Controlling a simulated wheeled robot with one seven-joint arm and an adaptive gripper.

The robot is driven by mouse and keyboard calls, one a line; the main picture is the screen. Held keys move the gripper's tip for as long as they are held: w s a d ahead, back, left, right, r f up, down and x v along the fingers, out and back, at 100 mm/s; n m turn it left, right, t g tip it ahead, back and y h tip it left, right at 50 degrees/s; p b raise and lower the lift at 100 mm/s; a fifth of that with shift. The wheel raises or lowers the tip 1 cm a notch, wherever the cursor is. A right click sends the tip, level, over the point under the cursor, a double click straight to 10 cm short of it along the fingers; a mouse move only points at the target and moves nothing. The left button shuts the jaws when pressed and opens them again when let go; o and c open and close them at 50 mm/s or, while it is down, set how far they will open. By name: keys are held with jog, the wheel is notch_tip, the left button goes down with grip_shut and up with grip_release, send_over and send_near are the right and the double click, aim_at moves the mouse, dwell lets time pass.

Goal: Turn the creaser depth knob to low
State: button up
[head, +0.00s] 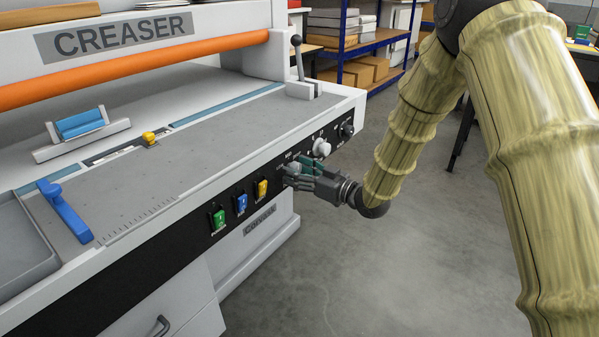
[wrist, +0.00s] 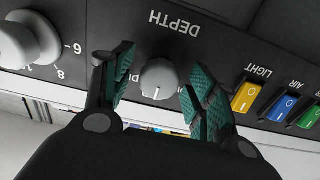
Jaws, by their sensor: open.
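The depth knob (wrist: 159,79) is a small grey round knob on the creaser's black front panel. The wrist view is upside down, with the word DEPTH above the knob. A white pointer line on it points to the bottom of that picture, slightly left. The setting labels beside it are mostly hidden by the fingers. My gripper (wrist: 161,72) is open, with one teal-padded finger on each side of the knob. Gaps show between pads and knob.
A larger white knob (wrist: 28,42) with numbers is beside the gripper, and a black knob (head: 346,130) is further right. Yellow (head: 262,188), blue (head: 241,204) and green (head: 218,220) switches sit to the left. Open floor (head: 400,260) lies in front of the creaser.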

jog(key=shift+c, duration=0.4)
jog(key=c, duration=0.9)
jog(key=shift+c, duration=0.2)
jog(key=n+b, duration=0.2)
jog(key=n, duration=0.4)
jog(key=shift+f+n, duration=0.15)
jog(key=shift+n, duration=0.15)
jog(key=n+b, duration=0.2)
jog(key=n, duration=0.3)
jog(key=shift+d+b, duration=0.1)
jog(key=shift+b, duration=0.3)
jog(key=o, duration=1)
